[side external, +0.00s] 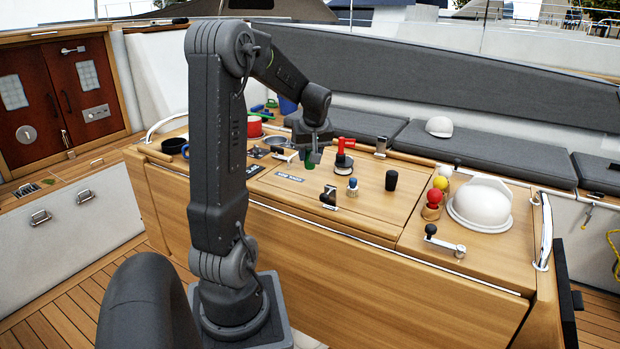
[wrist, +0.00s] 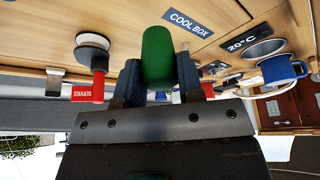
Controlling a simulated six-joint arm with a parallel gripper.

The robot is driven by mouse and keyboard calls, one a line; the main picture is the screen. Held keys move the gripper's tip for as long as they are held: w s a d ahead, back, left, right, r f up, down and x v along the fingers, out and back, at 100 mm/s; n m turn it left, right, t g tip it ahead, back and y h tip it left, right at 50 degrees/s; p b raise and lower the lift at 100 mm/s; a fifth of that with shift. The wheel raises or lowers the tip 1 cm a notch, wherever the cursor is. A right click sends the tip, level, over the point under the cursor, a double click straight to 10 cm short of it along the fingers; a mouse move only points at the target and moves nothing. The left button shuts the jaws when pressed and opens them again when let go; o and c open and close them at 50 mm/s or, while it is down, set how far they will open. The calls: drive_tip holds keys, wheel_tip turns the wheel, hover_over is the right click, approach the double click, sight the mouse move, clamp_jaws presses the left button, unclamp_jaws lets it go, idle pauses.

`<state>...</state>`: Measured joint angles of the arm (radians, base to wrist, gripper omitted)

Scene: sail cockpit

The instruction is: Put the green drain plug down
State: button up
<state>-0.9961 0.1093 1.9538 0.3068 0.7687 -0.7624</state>
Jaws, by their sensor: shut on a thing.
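The green drain plug (wrist: 158,55) is between the two fingers of my gripper (wrist: 159,74), which is shut on it. In the side external view the plug (side external: 310,162) shows as a small green end below my gripper (side external: 311,146), over the wooden table top (side external: 365,208). It seems a little above the surface; whether it touches is hard to tell. The fingers hide part of its sides. In the wrist view, the COOL BOX label (wrist: 187,23) lies on the wood beside the plug.
A red SERVICE handle (side external: 344,145) on a round base stands right of the plug. A black cylinder (side external: 391,180), a blue-topped piece (side external: 352,187) and a white helmet (side external: 481,203) stand farther right. A blue mug (wrist: 283,70) and recessed ring (wrist: 263,48) show in the wrist view.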

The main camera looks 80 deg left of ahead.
sight(310, 168)
drive_tip(key=shift+f, duration=2.75)
drive_tip(key=shift+f, duration=0.15)
drive_tip(key=o, duration=0.9)
